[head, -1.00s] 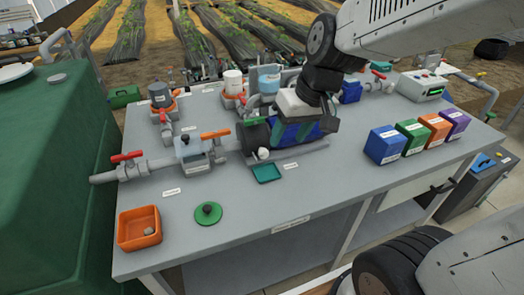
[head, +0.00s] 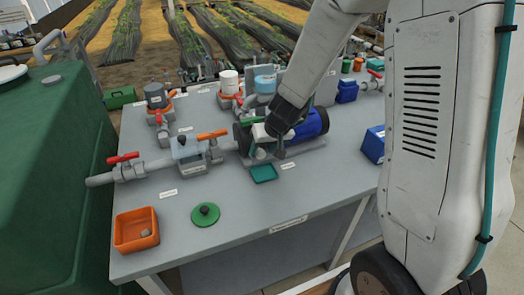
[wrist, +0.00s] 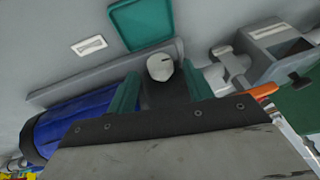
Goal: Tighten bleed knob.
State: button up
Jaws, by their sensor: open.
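The bleed knob is a small pale round knob (wrist: 160,67) with a short dark mark on its face. It sits on the near side of the blue filter housing (head: 313,122), which also shows in the wrist view (wrist: 75,125). My gripper (wrist: 161,78) is open, with one teal finger on each side of the knob. Gaps show between knob and fingers in the wrist view; whether the fingertips reach its full depth I cannot tell. In the head view my gripper (head: 267,149) is at the housing's front and the knob (head: 260,154) is partly hidden.
A teal tray (head: 264,173) lies just in front of the housing. Grey pipe with an orange-handled valve (head: 212,134) runs left of it. An orange bin (head: 136,230) and green disc (head: 206,214) stand at front left.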

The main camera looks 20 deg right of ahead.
jog(key=shift+x, duration=1.05)
jog(key=shift+c, duration=0.3)
jog(key=c, duration=0.9)
